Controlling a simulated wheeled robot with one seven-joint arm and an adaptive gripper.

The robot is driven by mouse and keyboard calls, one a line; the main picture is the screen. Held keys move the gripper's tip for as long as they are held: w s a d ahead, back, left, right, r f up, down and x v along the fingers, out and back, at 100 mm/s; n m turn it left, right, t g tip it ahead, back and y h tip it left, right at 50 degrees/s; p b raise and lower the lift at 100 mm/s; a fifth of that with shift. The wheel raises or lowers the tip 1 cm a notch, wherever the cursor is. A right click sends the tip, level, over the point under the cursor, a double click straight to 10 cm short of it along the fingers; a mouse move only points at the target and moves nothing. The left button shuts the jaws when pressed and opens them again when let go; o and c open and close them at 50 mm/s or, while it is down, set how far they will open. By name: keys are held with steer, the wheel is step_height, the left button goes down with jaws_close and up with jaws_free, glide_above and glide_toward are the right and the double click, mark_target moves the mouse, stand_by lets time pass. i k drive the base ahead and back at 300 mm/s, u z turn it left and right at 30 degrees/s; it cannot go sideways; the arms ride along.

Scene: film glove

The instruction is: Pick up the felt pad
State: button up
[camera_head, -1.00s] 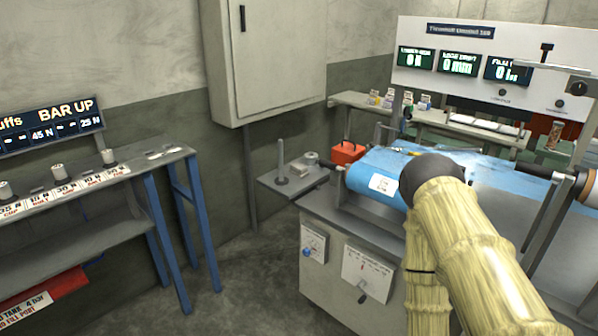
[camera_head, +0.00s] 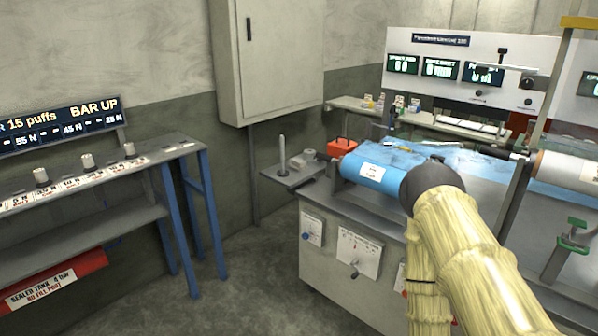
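I cannot make out a felt pad for certain in the head view. A small grey block (camera_head: 309,155) lies beside an upright grey post on a side shelf (camera_head: 291,180), but its material is too small to tell. My arm, in a pale yellow sleeve with a dark rounded joint, reaches up from the lower right over the front of the machine bench.
The machine bench (camera_head: 345,215) carries blue film (camera_head: 375,172) with a white label and a white roll (camera_head: 570,170). A red box (camera_head: 342,146) sits behind it. A rack table (camera_head: 85,220) stands left. Bare floor (camera_head: 255,265) lies between.

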mark_target(297, 163)
steer(key=z, duration=0.6)
steer(key=i, duration=1.4)
steer(key=u, duration=0.25)
